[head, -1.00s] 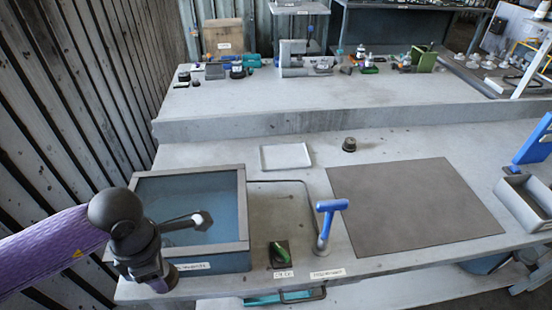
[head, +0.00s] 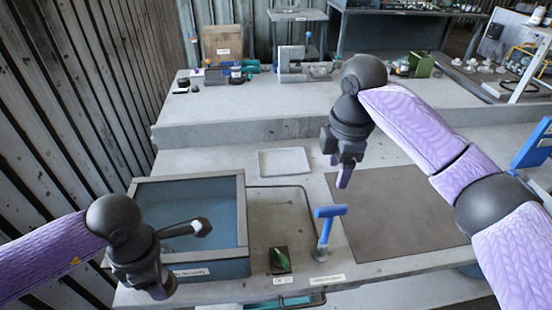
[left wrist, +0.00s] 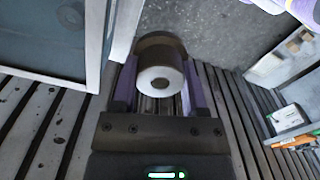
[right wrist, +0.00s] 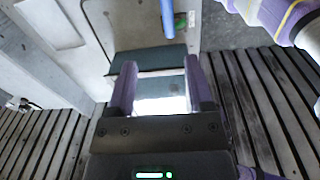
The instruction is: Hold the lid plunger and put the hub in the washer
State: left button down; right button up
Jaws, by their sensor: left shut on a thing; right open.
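The washer looks to be the blue-grey open tank (head: 241,215) at the front left of the counter, with blue liquid inside. A dark rod with a hexagonal end (head: 202,227) reaches over it. My left gripper (head: 163,289) is at its front left corner.
A blue T-handle (head: 328,213) stands upright right of the tank, beside a small green part on a dark block (head: 280,260). A white tray (head: 285,163) lies behind. The brown mat (head: 400,225) is clear. A raised ledge (head: 240,130) runs along the back.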

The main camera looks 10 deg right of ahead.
aim_at(332, 207)
jog(key=shift+n, duration=0.3)
jog(key=f, duration=1.1)
jog(key=shift+s+f, duration=0.2)
jog(key=shift+s, duration=0.2)
grip_shut()
